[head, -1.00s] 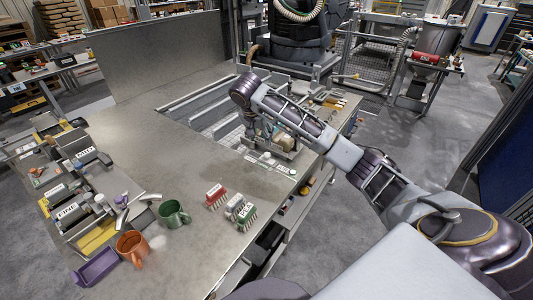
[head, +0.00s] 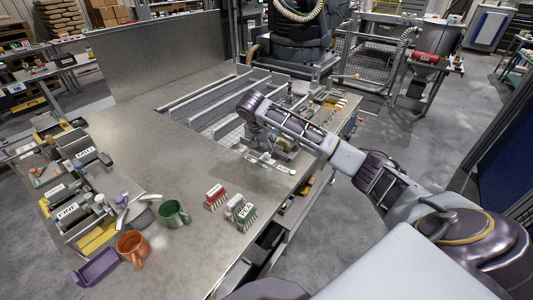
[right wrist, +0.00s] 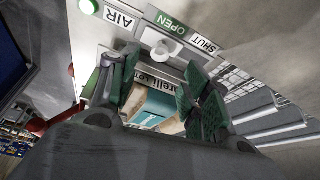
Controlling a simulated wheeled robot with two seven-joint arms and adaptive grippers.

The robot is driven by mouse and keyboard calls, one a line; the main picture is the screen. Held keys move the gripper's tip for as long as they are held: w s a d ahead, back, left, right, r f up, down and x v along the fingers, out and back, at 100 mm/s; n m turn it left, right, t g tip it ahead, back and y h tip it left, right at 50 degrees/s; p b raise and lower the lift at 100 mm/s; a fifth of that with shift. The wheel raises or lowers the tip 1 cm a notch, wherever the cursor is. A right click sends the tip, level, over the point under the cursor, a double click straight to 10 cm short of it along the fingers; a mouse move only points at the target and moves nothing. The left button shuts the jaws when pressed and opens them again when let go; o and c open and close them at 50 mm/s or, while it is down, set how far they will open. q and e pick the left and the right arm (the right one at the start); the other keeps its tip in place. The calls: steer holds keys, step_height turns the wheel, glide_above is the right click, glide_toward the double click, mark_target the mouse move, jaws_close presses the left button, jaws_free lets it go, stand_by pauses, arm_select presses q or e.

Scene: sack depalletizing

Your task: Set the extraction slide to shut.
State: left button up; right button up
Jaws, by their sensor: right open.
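The extraction slide's pale round knob (right wrist: 163,48) shows in the right wrist view, beside a green OPEN label (right wrist: 166,22) and a white SHUT label (right wrist: 203,43). The knob lies closer to OPEN than to SHUT. My right gripper (right wrist: 155,82) is open, with green-padded fingers spread on either side below the knob in the picture. It holds nothing that I can see, and I cannot tell whether it touches the knob. In the head view my right gripper (head: 256,142) points down over the labelled strip at the table's right edge. My left gripper is not in view.
Grey rails (head: 215,103) lie behind the gripper. The middle of the table (head: 150,140) is clear.

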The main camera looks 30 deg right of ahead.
mark_target(267, 154)
steer(key=shift+x, duration=3.7)
jaws_close()
